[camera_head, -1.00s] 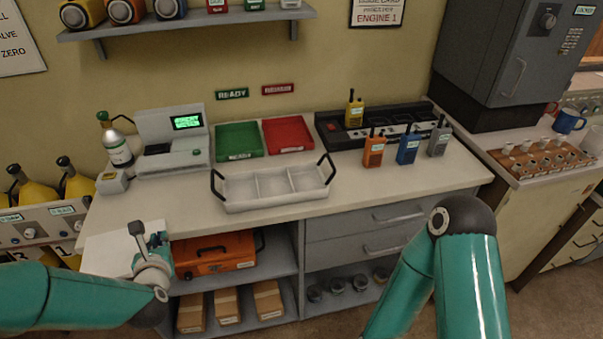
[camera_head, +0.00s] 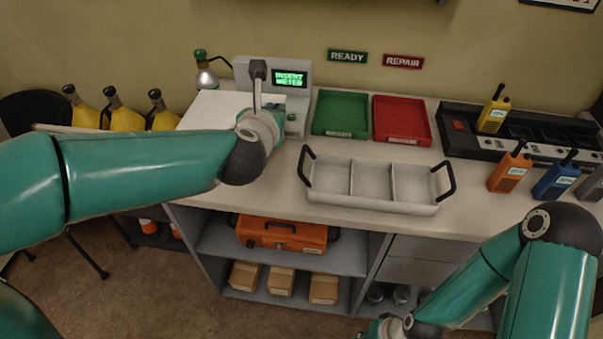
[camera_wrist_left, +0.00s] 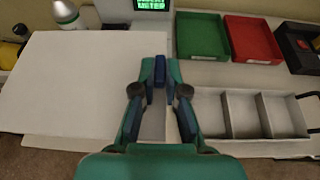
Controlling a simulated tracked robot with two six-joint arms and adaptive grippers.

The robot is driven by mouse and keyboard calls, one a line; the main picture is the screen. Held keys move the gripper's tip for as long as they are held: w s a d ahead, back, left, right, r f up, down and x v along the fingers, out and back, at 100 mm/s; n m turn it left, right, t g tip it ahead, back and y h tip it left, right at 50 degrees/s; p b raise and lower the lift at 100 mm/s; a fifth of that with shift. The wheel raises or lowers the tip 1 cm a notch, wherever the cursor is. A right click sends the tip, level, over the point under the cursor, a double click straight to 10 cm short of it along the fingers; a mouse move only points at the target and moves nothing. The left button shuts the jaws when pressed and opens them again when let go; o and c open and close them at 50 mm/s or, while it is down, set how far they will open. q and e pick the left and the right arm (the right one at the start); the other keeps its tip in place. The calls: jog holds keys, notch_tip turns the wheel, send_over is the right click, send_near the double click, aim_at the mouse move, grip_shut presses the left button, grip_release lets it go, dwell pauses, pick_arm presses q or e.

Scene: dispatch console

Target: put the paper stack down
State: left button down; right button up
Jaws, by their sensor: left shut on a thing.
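The paper stack (camera_head: 210,108) is a flat white slab at the counter's left end, in front of the tester with the green screen. My left gripper (camera_head: 268,112) is shut on its right side. In the left wrist view the stack (camera_wrist_left: 60,85) spreads out to the left of my left gripper (camera_wrist_left: 160,72), whose fingers are close together. It looks level. I cannot tell whether its underside touches the counter. My right gripper (camera_head: 385,328) is partly in view at the bottom edge, and its fingers are not clear.
A white three-part tray (camera_head: 370,203) with black handles stands right of my left gripper. Behind it are a green tray (camera_head: 340,114) and a red tray (camera_head: 402,120). The tester (camera_head: 290,78) and a bottle (camera_head: 206,77) stand behind the stack. Radios are at right.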

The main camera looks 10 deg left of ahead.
pick_arm(q)
jog(key=b, duration=0.2)
send_over(283, 188)
notch_tip(283, 188, down, 14)
jog(key=shift+r, duration=0.1)
jog(key=shift+w+f, duration=0.1)
jog(key=shift+f, duration=2.55)
jog(key=c, duration=1.6)
grip_release()
jog(key=shift+f, duration=0.1)
jog(key=o, duration=0.4)
